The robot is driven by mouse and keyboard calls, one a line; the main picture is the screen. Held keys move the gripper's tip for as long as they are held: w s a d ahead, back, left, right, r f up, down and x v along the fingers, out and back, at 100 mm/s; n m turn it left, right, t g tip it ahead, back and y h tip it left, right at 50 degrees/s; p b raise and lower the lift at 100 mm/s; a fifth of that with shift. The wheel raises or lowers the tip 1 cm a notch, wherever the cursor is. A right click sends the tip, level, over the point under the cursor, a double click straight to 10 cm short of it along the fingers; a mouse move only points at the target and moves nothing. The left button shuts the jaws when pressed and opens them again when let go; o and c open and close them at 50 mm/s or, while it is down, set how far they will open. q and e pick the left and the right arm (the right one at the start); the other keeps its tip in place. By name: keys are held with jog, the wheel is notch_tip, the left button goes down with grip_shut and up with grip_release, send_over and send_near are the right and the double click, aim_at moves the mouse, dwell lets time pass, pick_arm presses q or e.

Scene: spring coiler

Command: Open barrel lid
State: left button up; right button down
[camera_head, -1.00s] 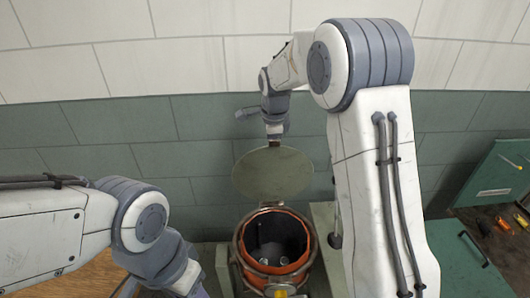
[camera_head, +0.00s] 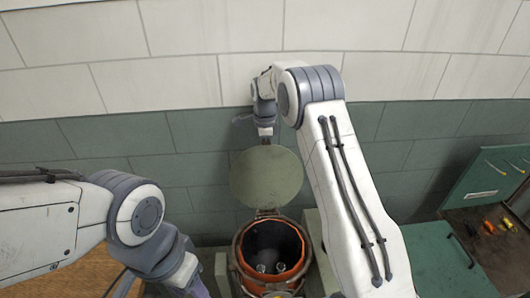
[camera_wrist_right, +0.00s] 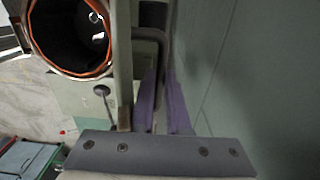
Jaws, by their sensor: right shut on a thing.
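The barrel (camera_head: 238,262) stands open in the head view, with an orange inner rim and a dark inside. Its round green lid (camera_head: 266,178) stands up, roughly vertical, above the barrel's back rim at the hinge. My right gripper (camera_head: 266,137) is at the lid's top edge, shut on the lid. In the right wrist view, the purple fingers of the right gripper (camera_wrist_right: 162,108) sit beside the lid's edge, and the open barrel mouth (camera_wrist_right: 109,68) is at upper left. My left gripper's purple part shows at the bottom of the head view; its fingertips are out of frame.
Several clear, shiny items (camera_head: 270,268) lie inside the barrel. A green tiled wall (camera_head: 140,135) rises close behind the lid. At right, an open green case (camera_head: 490,180) and several tools (camera_head: 490,226) lie near a green panel (camera_head: 445,255).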

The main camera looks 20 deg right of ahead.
jog(key=shift+w+d+f+t, duration=0.35)
jog(key=shift+w+f+t, duration=0.15)
jog(key=shift+w+f, duration=0.3)
jog(key=c, duration=0.9)
grip_release()
jog(key=shift+s, duration=0.1)
jog(key=r+b, duration=0.1)
jog(key=r, duration=0.3)
jog(key=r+b, duration=0.1)
jog(key=r, duration=0.3)
jog(key=r+b, duration=0.2)
jog(key=r, duration=0.2)
jog(key=shift+s+a+r, duration=0.25)
jog(key=shift+s, duration=0.1)
